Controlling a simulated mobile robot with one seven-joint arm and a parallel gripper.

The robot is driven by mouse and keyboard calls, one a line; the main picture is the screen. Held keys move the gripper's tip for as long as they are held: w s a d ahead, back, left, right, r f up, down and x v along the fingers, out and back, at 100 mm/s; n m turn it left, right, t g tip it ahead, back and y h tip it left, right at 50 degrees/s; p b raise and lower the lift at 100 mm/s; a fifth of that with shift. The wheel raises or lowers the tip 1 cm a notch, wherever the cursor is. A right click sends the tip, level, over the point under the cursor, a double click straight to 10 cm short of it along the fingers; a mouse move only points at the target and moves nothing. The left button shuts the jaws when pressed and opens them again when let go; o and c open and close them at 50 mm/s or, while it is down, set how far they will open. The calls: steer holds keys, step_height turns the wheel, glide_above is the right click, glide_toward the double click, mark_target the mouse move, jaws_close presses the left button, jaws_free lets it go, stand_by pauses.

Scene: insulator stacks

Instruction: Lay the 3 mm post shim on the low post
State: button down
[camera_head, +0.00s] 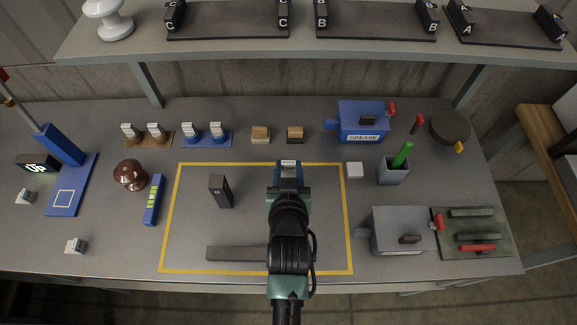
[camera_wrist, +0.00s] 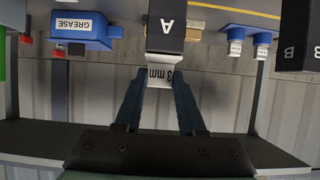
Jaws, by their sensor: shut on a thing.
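My gripper (camera_head: 288,178) is over the yellow-outlined area and is shut on the white 3 mm shim (camera_wrist: 160,76). The shim sits between the fingertips in the wrist view, its "3 mm" label upside down. A dark post marked A (camera_wrist: 166,25) stands just beyond the shim there; I cannot tell whether they touch. In the head view post A is hidden by my gripper and arm. A dark post marked B (camera_head: 221,191) stands to the left, and shows at the right edge of the wrist view (camera_wrist: 300,38). Which post is lower is unclear.
A grey bar (camera_head: 236,254) lies at the front of the yellow outline (camera_head: 172,220). A white block (camera_head: 355,170), grey cup (camera_head: 393,171) and grey box (camera_head: 398,229) stand to the right. The blue grease box (camera_head: 362,122) is behind.

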steer(key=shift+c, duration=2.1)
jaws_free()
